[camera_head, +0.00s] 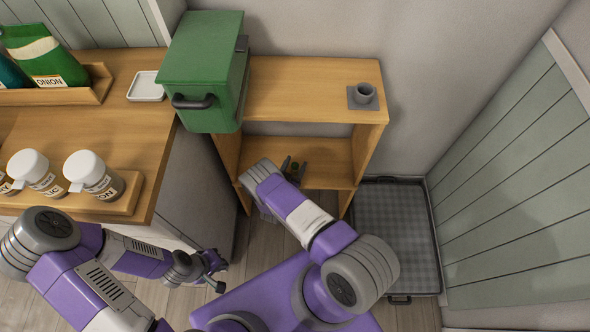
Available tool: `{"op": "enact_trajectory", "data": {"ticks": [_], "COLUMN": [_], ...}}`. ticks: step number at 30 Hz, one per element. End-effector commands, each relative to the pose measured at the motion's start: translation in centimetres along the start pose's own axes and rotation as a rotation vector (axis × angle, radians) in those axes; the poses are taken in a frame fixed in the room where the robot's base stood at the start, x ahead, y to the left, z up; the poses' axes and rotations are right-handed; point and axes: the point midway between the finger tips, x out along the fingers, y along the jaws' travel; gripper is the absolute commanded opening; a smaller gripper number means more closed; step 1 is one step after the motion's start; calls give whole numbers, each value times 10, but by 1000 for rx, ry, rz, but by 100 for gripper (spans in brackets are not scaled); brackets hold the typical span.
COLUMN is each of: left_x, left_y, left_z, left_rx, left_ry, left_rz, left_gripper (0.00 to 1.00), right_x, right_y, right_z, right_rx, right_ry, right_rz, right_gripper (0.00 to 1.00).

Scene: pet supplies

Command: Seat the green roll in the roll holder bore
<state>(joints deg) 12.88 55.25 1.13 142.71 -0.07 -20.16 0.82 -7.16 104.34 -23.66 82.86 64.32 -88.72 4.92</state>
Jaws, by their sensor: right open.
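The grey roll holder (378,101) sits on top of the wooden shelf unit near its right end, with its round bore facing up. A small green thing (295,166), apparently the green roll, shows inside the shelf unit on the level below. My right gripper (292,169) is open there, with its dark fingers on either side of the green thing. Whether they touch it is not clear, and most of the roll is hidden. My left gripper (219,277) is low over the floor at the left, away from both; its fingers are too small to read.
A green box with a handle (200,65) stands at the shelf unit's left end. A wooden counter (150,125) at left carries white-lidded jars (95,174) and a green bag (45,58). A grey tray (395,235) lies on the floor at right. The shelf top's middle (300,90) is clear.

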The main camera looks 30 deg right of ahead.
Motion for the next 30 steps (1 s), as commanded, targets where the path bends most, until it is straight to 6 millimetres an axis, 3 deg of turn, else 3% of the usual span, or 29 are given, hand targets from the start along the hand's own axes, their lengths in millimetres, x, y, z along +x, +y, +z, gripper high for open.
{"op": "enact_trajectory", "data": {"ticks": [2,13,22,30], "left_x": [0,0,-5,-30], "left_y": [0,0,2,11], "left_z": [0,0,0,1], "left_rx": [0,0,0,0], "left_ry": [0,0,0,0], "left_rz": [0,0,0,0], "left_gripper": [0,0,0,0], "right_x": [0,0,0,0], "right_y": [0,0,-1,-1], "right_z": [0,0,-9,-64], "right_rx": [0,1,1,1], "right_ry": [0,0,0,0], "right_rz": [0,-1,-1,0], "right_gripper": [60,5,5,5]}}
